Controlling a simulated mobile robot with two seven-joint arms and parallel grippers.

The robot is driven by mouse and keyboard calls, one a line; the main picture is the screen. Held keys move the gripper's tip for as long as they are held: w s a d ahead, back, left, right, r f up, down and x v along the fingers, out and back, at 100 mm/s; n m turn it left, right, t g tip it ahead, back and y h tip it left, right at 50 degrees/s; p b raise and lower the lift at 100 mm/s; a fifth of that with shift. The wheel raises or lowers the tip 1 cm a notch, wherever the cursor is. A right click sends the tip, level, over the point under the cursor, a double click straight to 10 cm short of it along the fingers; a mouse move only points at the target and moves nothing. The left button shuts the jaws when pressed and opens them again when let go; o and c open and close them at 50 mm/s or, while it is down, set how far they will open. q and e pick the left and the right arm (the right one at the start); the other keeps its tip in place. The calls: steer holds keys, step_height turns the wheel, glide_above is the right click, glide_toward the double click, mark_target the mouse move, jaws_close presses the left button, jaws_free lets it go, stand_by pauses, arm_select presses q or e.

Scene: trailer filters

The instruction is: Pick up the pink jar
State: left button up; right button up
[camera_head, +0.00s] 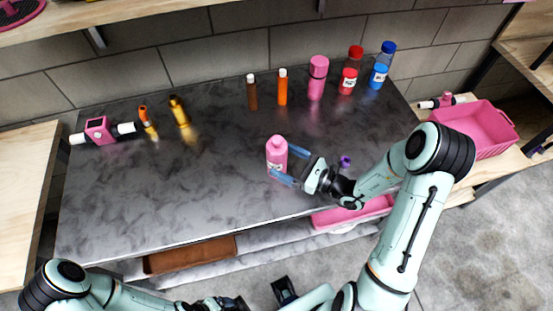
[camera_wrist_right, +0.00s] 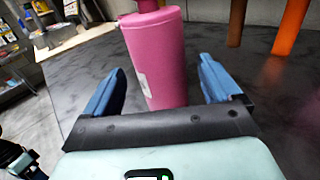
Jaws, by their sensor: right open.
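The pink jar (camera_head: 277,153) stands upright on the dark table, near the middle, with a pale label on its side. My right gripper (camera_head: 287,164) reaches it from the right, with its blue fingers open on either side of the jar. In the right wrist view the pink jar (camera_wrist_right: 156,60) stands between the two fingers of the right gripper (camera_wrist_right: 160,85), with gaps on both sides. My left gripper (camera_head: 262,296) is low at the bottom edge, away from the table top; its finger state is unclear.
A taller pink bottle (camera_head: 317,78), an orange bottle (camera_head: 282,88), a brown bottle (camera_head: 252,92) and red and blue jars stand along the back. Yellow bottles (camera_head: 180,111) and a pink device (camera_head: 98,130) are at left. A pink bin (camera_head: 480,130) is at right. The left table front is clear.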

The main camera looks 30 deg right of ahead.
mark_target(271, 154)
steer(key=x, duration=0.5)
steer(key=shift+w+r+p, duration=0.1)
steer(key=shift+w+p, duration=0.15)
steer(key=shift+p, duration=0.15)
steer(key=c, duration=1.1)
